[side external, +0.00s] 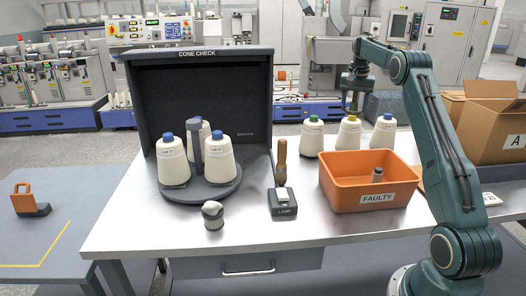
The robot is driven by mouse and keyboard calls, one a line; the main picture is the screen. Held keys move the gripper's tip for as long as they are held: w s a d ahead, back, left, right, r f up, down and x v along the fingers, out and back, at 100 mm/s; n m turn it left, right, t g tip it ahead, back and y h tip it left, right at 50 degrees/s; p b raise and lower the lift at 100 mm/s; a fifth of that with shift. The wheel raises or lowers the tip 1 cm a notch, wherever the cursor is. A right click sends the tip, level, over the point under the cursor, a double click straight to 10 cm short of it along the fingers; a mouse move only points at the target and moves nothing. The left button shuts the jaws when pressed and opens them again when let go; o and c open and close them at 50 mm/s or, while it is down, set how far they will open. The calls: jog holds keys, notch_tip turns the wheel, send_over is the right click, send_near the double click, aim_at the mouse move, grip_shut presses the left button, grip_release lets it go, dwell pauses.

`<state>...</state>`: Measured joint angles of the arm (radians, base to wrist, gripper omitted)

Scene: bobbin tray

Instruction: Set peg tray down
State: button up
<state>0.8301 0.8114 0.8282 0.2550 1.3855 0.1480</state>
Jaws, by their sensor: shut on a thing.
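The round dark grey peg tray (218,192) rests on the metal table inside the open front of the dark booth. It looks level, has an upright centre post (198,155) and carries three cream cones with blue tips, one partly hidden behind the post. My gripper (353,106) is well away from the tray, at the back right of the table. It points down and is shut at the tip of a yellow-tipped cream cone (348,134). That cone looks upright in a row between two others; whether its base touches the table is unclear.
An orange bin (340,197) marked FAULTY holds a small grey-topped item. A lamp switch (283,203), a wooden-handled tool (281,160) and a small round item (213,215) stand near the tray. The booth (262,100) walls the tray's back. Cardboard boxes (485,130) stand at right.

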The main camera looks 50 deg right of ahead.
jog(key=w+a+r+n, duration=0.1)
jog(key=w+a+n, duration=0.35)
jog(key=a, duration=0.35)
jog(key=w+a+n+t+y, duration=0.1)
jog(key=w+a+n, duration=0.4)
jog(key=a, duration=0.4)
jog(key=w+a+r+n, duration=0.1)
jog(key=w+a+n, duration=0.2)
jog(key=w+a, duration=0.4)
jog(key=shift+n, duration=0.85)
jog(key=s+a+f, duration=0.3)
jog(key=a+f, duration=0.2)
jog(key=s+a+f, duration=0.3)
jog(key=a+f, duration=0.2)
jog(key=s+a+f, duration=0.4)
jog(key=a+f, duration=0.1)
jog(key=shift+s+a+f, duration=0.8)
jog(key=shift+s, duration=0.1)
jog(key=shift+w, duration=1.35)
jog(key=r+n, duration=0.1)
send_over(158, 226)
jog(key=shift+y, duration=0.3)
jog(key=shift+s+f, duration=0.2)
jog(key=shift+f, duration=3.65)
